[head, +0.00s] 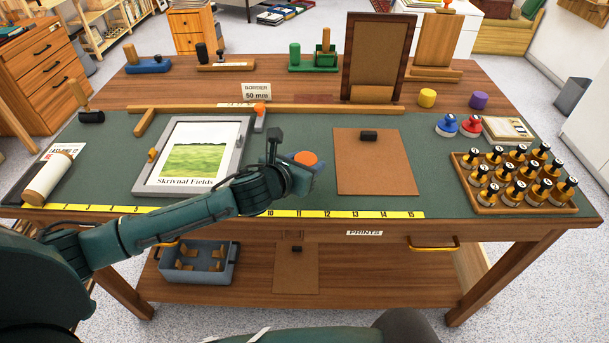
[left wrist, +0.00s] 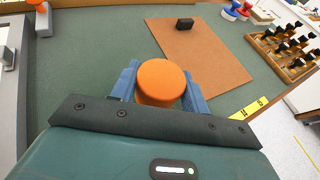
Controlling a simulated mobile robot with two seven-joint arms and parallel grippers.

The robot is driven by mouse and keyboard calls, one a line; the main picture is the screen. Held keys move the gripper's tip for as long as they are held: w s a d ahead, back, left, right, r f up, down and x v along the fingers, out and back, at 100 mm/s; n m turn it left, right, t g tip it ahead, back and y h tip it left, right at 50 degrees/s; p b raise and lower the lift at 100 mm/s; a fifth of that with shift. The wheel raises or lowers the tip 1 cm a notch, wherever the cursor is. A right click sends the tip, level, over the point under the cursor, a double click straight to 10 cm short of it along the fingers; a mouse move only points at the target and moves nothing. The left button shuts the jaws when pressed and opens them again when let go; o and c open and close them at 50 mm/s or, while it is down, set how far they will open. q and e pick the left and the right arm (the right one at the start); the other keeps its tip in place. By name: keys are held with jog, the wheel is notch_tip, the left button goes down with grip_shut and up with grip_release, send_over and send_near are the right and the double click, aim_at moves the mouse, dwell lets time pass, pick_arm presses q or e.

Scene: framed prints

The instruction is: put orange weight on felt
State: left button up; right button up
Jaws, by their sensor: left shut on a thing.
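The orange weight (head: 306,158) is a short round cylinder. My left gripper (head: 304,172) is shut on it and holds it over the dark green table covering, between the framed print and a flat brown sheet (head: 374,178). In the left wrist view the orange weight (left wrist: 160,82) sits between the blue fingers, top face up. The brown sheet (left wrist: 205,55) lies beyond it and to the right, with a small black block (head: 368,136) on its far part. I cannot tell whether the green covering (head: 290,125) or the brown sheet is the felt. My right gripper is not in view.
A framed landscape print (head: 190,155) lies left of the gripper. A yellow ruler strip (head: 350,214) runs along the front edge. A tray of small bottles (head: 483,208), blue and red knobbed pieces (head: 447,124), and yellow and purple cylinders (head: 427,97) stand at the right.

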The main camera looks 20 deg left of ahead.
pick_arm(q)
jog(key=shift+f+b, duration=0.3)
jog(key=shift+f, duration=1.65)
jog(key=shift+f, duration=0.15)
jog(key=o, duration=1.4)
jog(key=shift+f, duration=0.1)
jog(key=shift+o, duration=0.2)
